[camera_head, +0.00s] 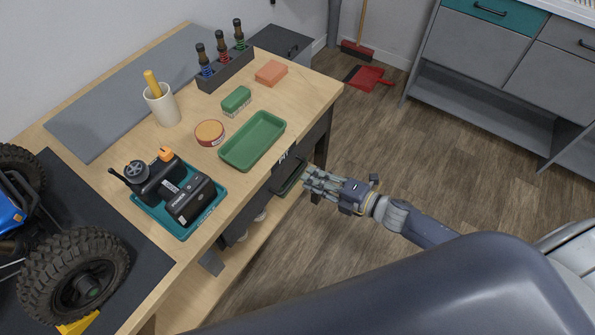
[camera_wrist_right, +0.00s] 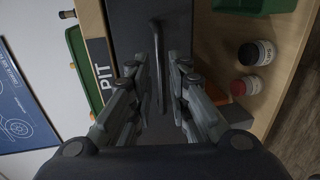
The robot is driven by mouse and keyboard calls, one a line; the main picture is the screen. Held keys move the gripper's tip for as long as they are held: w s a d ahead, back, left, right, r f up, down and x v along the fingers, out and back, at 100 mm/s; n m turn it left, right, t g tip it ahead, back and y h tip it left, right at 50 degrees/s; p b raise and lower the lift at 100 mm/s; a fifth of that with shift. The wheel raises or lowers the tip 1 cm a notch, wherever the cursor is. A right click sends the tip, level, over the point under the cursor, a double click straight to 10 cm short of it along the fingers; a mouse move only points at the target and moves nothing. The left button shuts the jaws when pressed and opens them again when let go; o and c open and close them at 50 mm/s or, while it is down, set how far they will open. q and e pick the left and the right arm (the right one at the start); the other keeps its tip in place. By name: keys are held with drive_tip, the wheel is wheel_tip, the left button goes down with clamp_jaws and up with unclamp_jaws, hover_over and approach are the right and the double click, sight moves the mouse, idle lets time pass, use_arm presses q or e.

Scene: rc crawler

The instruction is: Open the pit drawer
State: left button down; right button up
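The pit drawer's dark grey front (camera_wrist_right: 132,30) fills the middle of the right wrist view. A "PIT" label (camera_wrist_right: 102,70) is on the table edge beside it, and the label also shows in the head view (camera_head: 284,156). The drawer looks shut. Its dark bar handle (camera_wrist_right: 157,65) runs upright in the wrist picture. My right gripper (camera_wrist_right: 156,75) is open, with a finger on each side of the handle and gaps visible. In the head view, my right gripper (camera_head: 312,184) is at the table's front side. My left gripper is not in view.
The wooden table (camera_head: 320,90) holds a green tray (camera_head: 252,140), a teal tray with a radio controller (camera_head: 182,229), a cup (camera_head: 162,107) and a crawler wheel (camera_head: 75,280). A lower shelf (camera_wrist_right: 290,60) holds small jars and a green bin (camera_wrist_right: 250,5). The floor in front is clear.

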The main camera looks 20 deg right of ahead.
sight(298, 172)
drive_tip(key=shift+x, duration=2.7)
clamp_jaws()
